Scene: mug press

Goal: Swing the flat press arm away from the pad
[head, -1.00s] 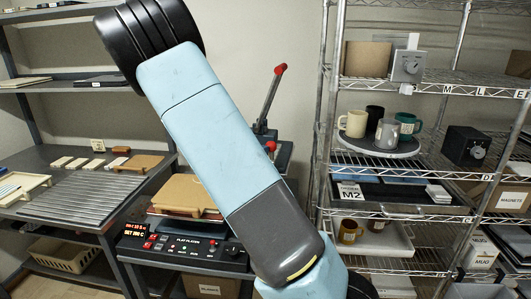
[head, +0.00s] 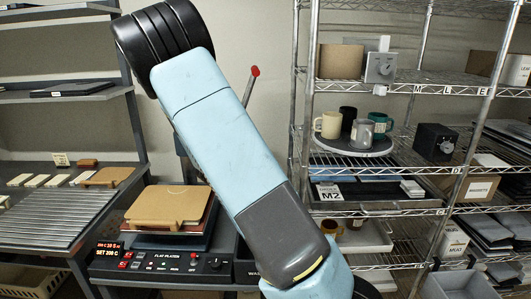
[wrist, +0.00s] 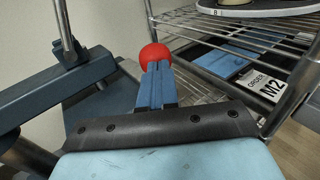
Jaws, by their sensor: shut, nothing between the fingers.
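In the wrist view my gripper (wrist: 155,78) is shut and empty, its blue fingers together. A red ball knob (wrist: 153,53) shows just past the fingertips; whether they touch it I cannot tell. A dark blue beam (wrist: 60,92) of the press with a metal rod (wrist: 66,30) is at the left. In the head view the press's red-tipped lever (head: 254,72) rises behind my arm.
A control panel (head: 165,263) fronts the press. A roller table (head: 45,218) stands at the left. A wire shelf (head: 335,160) with mugs stands close at the right; its wires also show in the wrist view (wrist: 215,35).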

